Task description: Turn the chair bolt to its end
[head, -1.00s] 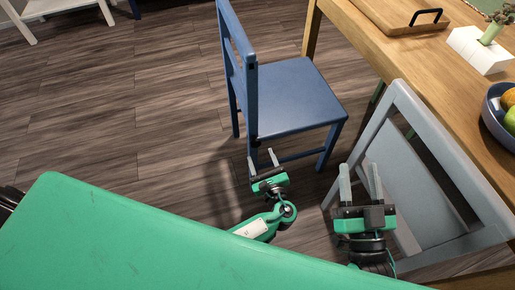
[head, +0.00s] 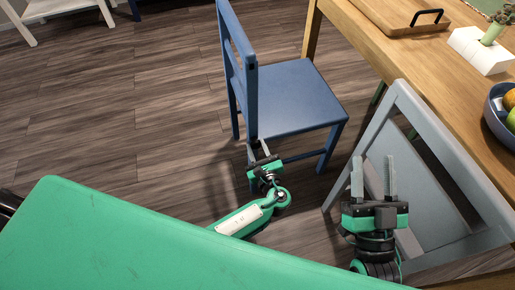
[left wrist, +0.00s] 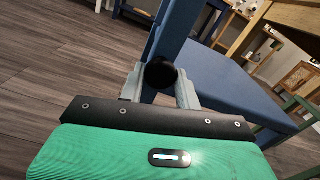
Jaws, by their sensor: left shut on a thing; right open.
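The blue chair (head: 293,97) stands by the table with its back to the left. In the left wrist view a round black bolt (left wrist: 160,75) shows on the blue chair's upright (left wrist: 178,30). My left gripper (head: 259,151) is at the lower part of that upright, with its fingers on either side of the bolt, shut on it. The left fingertips also show in the left wrist view (left wrist: 160,88). In the head view the bolt is hidden by the gripper. My right gripper (head: 374,178) is open and empty in front of the grey chair (head: 435,180).
A wooden table (head: 415,70) fills the upper right, with a tray (head: 395,15), a white box (head: 481,48) and a fruit bowl (head: 499,115) on it. The grey chair stands close to my right gripper. Open wooden floor (head: 120,110) lies left of the blue chair.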

